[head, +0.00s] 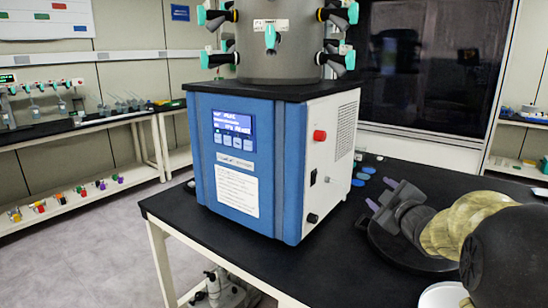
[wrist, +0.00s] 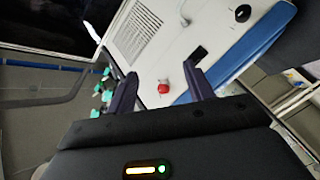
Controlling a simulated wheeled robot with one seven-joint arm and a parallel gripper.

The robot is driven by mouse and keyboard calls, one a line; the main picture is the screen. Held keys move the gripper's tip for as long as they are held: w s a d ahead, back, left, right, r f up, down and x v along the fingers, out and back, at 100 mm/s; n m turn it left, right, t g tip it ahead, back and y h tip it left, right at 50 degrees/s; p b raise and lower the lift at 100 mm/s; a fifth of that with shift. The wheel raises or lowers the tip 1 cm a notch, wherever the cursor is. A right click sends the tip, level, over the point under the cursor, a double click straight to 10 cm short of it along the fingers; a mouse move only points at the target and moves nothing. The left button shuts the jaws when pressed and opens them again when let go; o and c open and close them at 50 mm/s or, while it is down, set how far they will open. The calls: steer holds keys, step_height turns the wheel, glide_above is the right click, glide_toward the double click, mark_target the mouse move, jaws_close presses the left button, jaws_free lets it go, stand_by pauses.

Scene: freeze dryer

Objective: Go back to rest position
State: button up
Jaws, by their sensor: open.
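My gripper (wrist: 158,82) shows in the wrist view with its two dark fingers apart and nothing between them. Beyond the fingers is the white side panel of the freeze dryer (wrist: 180,40), with a red knob (wrist: 163,88) and a black switch. In the head view the blue and white freeze dryer (head: 236,165) stands on the black table, and my gripper (head: 382,196) is at the right, its purplish fingers pointing left toward the dryer's side panel. The fingers look apart from the dryer.
The black table (head: 330,262) carries several blue discs (head: 366,170) behind my gripper. Valves with teal caps (head: 270,38) stick out from the grey drum on top of the dryer. A white dish (head: 440,296) sits at lower right. Shelving (head: 70,208) stands at left.

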steer(key=s+a+f+m+g+h, duration=0.1)
steer(key=s+a+f+m+g, duration=0.15)
steer(key=s+f+m, duration=0.35)
steer(key=s+a+f+m+g+h, duration=0.1)
steer(key=s+a+f+g+h, duration=0.2)
steer(key=f, duration=0.6)
steer(key=s+a+f+m+g+y, duration=0.1)
steer(key=s+a+f+m+g, duration=0.25)
steer(key=s, duration=0.55)
steer(key=s+a+f+m+g+y, duration=0.1)
steer(key=s+a+f+g, duration=0.2)
steer(key=s+f+g, duration=0.45)
step_height(320, 180, up, 23)
steer(key=s+t+p, duration=0.1)
steer(key=t+p, duration=0.1)
steer(key=p, duration=1.9)
steer(key=shift+d, duration=0.25)
steer(key=shift+s+f, duration=0.1)
